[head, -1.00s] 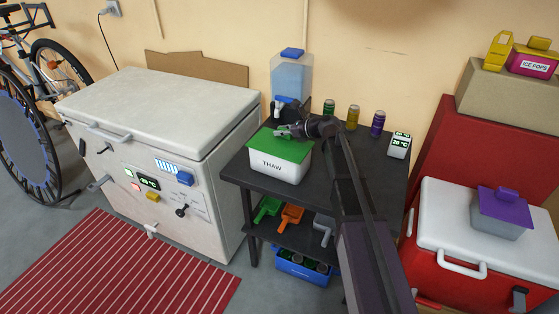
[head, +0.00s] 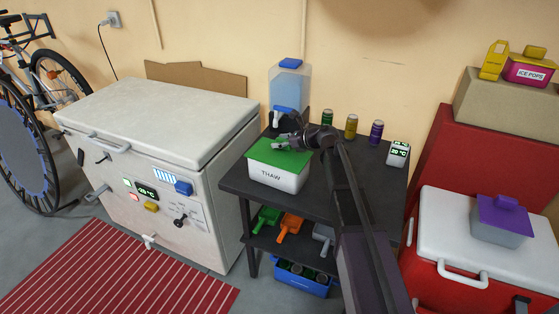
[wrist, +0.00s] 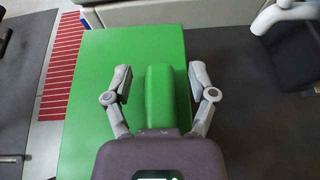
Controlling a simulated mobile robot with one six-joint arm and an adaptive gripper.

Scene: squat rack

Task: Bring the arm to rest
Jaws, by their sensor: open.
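My gripper (head: 284,143) is over the green lid (head: 262,151) of the white tub labelled THAW (head: 279,177) on the dark table. In the wrist view, my gripper (wrist: 160,76) is open, with one finger on each side of the lid's raised green handle (wrist: 160,97). A gap shows between the handle and each finger. The lid sits on the tub. My arm reaches in from the lower right of the head view and hides part of the table.
A water dispenser (head: 290,88) stands close behind the tub. Several cans, including a purple one (head: 376,133), and a thermometer display (head: 398,153) stand along the table's back. A white chest freezer (head: 160,115) is left; a red cooler (head: 430,230) is right.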

